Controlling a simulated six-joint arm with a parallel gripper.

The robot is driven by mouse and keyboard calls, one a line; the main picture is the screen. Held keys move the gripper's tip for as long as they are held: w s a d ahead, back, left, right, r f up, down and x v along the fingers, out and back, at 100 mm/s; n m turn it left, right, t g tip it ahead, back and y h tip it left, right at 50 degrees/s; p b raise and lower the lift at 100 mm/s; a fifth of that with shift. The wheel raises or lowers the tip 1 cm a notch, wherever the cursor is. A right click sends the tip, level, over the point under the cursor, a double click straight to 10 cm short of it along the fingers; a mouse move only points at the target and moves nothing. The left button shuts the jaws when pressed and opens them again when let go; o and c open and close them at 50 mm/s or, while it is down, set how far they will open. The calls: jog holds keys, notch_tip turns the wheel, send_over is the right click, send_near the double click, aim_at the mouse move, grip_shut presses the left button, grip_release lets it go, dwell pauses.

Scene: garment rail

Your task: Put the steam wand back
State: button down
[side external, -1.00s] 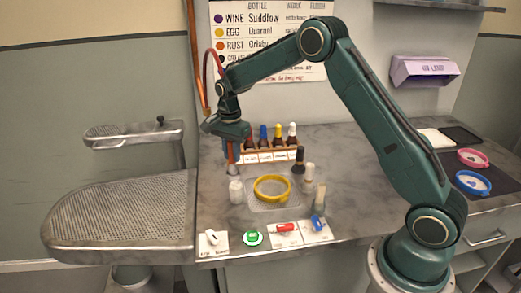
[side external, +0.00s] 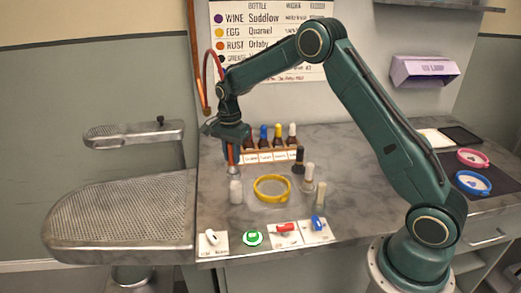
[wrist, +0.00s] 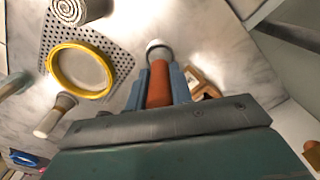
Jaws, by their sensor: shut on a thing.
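The steam wand (side external: 231,156) has an orange-brown handle and a pale metal tip, pointing down. My gripper (side external: 231,147) is shut around its handle above the left part of the counter. A thin red hose (side external: 212,58) arches beside my wrist near a copper pipe. No holder for the wand is clearly identifiable.
A rack of dropper bottles (side external: 275,156) stands behind. Two perforated ironing boards (side external: 120,215) are at left.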

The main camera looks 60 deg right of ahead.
jog(key=c, duration=0.8)
grip_release()
jog(key=shift+c, duration=0.2)
jog(key=shift+r, duration=0.2)
jog(key=shift+r, duration=3.5)
jog(key=shift+r, duration=0.15)
